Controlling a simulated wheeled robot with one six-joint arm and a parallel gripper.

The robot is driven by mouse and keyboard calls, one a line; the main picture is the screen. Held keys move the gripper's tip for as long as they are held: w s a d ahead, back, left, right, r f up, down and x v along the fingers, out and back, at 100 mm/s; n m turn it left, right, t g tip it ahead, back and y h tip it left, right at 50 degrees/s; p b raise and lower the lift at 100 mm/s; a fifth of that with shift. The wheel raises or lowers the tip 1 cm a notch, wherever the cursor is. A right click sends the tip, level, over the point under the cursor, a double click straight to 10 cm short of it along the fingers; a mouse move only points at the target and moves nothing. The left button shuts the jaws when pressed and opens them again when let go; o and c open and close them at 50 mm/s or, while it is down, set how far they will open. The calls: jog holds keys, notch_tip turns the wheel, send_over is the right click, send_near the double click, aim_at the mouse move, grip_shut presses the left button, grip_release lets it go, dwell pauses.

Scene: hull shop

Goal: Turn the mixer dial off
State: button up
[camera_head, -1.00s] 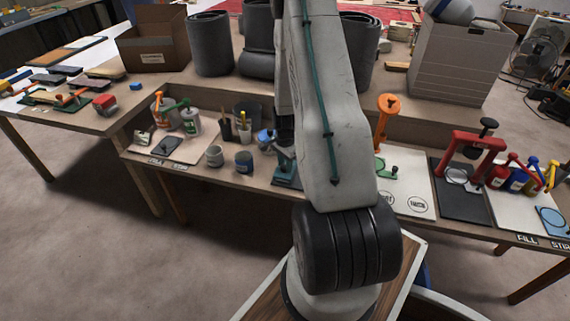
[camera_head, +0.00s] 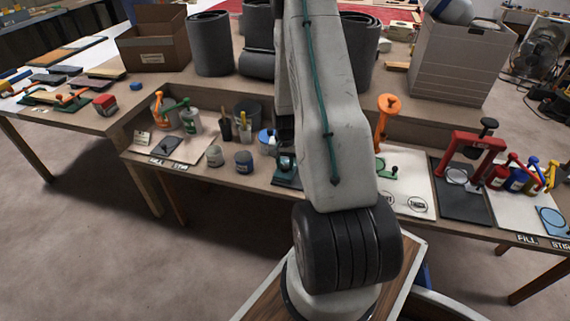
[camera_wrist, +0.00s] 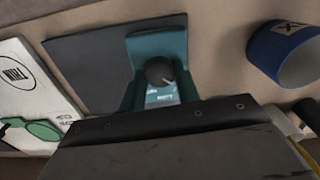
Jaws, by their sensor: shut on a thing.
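The teal mixer (camera_wrist: 157,45) stands on a dark mat in the wrist view, with a round black dial (camera_wrist: 160,70) on its front. The dial has a pale pointer mark, and a light label lies just below it. In the head view the mixer (camera_head: 287,163) shows partly beside my arm. My gripper (camera_head: 285,132) is down close over the mixer. Its dark body fills the bottom of the wrist view and hides the fingertips. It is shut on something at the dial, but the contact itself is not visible.
A blue cup (camera_wrist: 285,52) lies to the right of the mixer in the wrist view. A white card (camera_wrist: 28,85) with a green tool is at left. In the head view, small pots (camera_head: 243,161) stand left of the mixer and a red press (camera_head: 472,150) stands far right.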

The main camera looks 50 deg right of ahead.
aim_at(285, 166)
dwell(0.5)
jog(key=o, duration=1)
notch_tip(285, 166, up, 8)
jog(key=shift+f, duration=0.1)
